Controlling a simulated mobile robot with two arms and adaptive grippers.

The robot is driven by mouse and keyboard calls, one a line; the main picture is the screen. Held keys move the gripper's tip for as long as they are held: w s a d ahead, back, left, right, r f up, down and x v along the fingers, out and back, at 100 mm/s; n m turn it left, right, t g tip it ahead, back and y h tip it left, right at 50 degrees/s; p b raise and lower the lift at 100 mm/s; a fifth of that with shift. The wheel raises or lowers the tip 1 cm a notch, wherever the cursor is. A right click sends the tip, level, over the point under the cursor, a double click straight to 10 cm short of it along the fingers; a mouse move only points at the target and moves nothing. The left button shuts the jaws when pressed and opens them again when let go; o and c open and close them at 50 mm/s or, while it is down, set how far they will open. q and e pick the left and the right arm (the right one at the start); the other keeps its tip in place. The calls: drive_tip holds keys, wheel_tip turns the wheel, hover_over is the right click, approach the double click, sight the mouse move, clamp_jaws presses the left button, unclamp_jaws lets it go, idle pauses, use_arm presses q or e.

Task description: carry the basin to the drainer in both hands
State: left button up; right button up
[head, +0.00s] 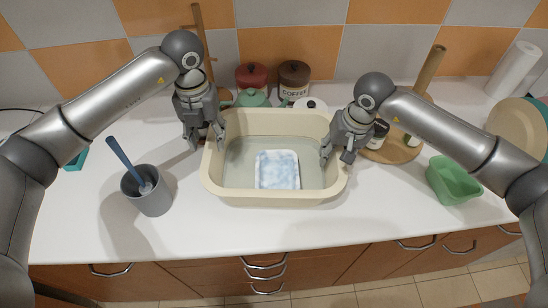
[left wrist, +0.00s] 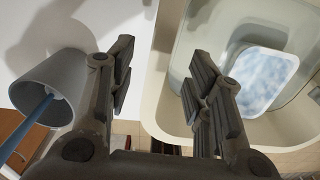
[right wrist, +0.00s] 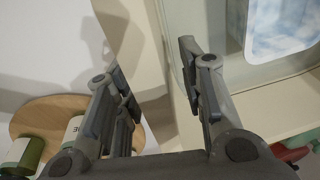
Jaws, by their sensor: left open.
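The cream basin (head: 275,194) stands on the white counter with a pale blue-and-white block (head: 277,168) lying in it. My left gripper (head: 206,138) is at the basin's left rim. In the left wrist view its fingers (left wrist: 162,62) are apart, one on each side of the rim (left wrist: 166,45), with a gap. My right gripper (head: 340,150) is at the right rim. In the right wrist view its fingers (right wrist: 148,75) are apart with the rim between them. Plates (head: 518,125) stand at the far right; I cannot make out a drainer under them.
A grey pot (head: 150,200) with a blue-handled brush is left of the basin. A green tub (head: 454,181) and a round wooden board (head: 395,152) are right. Canisters (head: 294,78) and a green teapot (head: 252,97) stand behind. The front counter strip is clear.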

sight(210, 145)
use_arm(q)
wheel_tip(210, 145, down, 2)
drive_tip(key=shift+s+f, duration=0.1)
drive_tip(key=shift+f, duration=0.1)
use_arm(e)
drive_tip(key=shift+a+f, duration=0.2)
drive_tip(key=shift+f, duration=1.05)
use_arm(q)
drive_tip(key=shift+f, duration=0.7)
use_arm(e)
drive_tip(key=shift+w+f, duration=0.15)
drive_tip(key=shift+f, duration=0.5)
drive_tip(key=shift+a, duration=0.1)
drive_tip(key=shift+c, duration=0.2)
use_arm(q)
drive_tip(key=c, duration=0.8)
use_arm(e)
drive_tip(key=c, duration=0.7)
use_arm(q)
clamp_jaws()
use_arm(e)
clamp_jaws()
drive_tip(key=shift+r, duration=0.1)
use_arm(q)
drive_tip(key=shift+w+r, duration=0.2)
use_arm(e)
drive_tip(key=shift+w+r, duration=0.15)
drive_tip(key=shift+w, duration=0.05)
